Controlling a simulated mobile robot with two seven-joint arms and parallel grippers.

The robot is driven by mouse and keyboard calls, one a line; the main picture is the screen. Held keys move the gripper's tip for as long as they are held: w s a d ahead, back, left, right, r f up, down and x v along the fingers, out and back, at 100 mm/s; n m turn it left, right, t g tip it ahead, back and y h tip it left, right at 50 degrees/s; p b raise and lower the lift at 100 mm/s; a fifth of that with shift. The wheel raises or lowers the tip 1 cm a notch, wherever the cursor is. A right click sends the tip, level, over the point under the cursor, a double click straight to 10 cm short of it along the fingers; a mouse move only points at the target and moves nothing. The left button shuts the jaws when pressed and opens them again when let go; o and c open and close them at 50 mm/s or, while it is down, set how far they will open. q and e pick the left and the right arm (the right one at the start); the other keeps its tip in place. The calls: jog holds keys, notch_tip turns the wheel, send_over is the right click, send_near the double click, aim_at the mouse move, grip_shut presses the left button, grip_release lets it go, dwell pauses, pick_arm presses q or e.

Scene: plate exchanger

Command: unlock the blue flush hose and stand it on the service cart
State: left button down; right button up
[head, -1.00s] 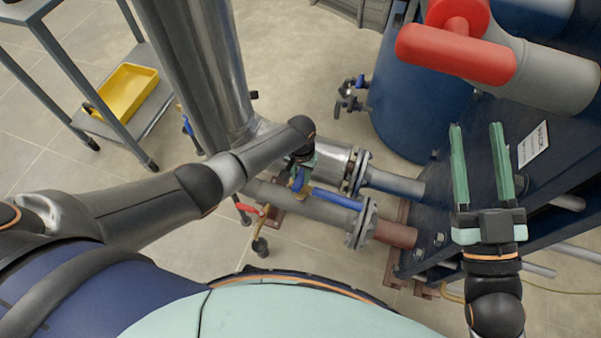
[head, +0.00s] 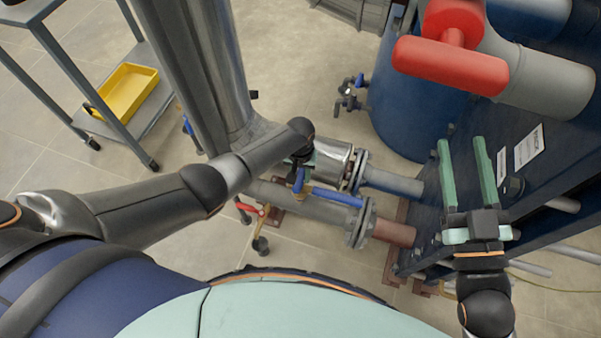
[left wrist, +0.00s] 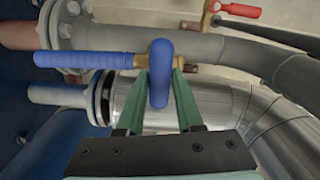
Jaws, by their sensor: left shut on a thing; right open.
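My left gripper (left wrist: 160,66) is shut on an upright, rounded blue piece (left wrist: 158,92), apparently the blue flush hose, with one green finger on each side. The piece meets a brass fitting and a straight blue bar (left wrist: 85,64) that lies along the grey pipe. In the head view, the blue bar (head: 336,197) points right towards a flange, and my left wrist partly hides the grip. The service cart (head: 152,104) stands at the upper left. My right gripper (head: 468,172) is open and empty beside the dark plate exchanger (head: 540,185).
A yellow tray (head: 128,92) sits on the cart's lower shelf. A thick metal column (head: 205,70) rises between cart and pipes. A red-handled valve (head: 248,208) is near the grip. A large red handle (head: 450,62) is above my right gripper. The floor near the cart is clear.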

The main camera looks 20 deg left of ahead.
pick_arm(q)
jog(key=shift+r+p, duration=1.55)
jog(key=shift+r, duration=0.4)
jog(key=shift+w, duration=0.1)
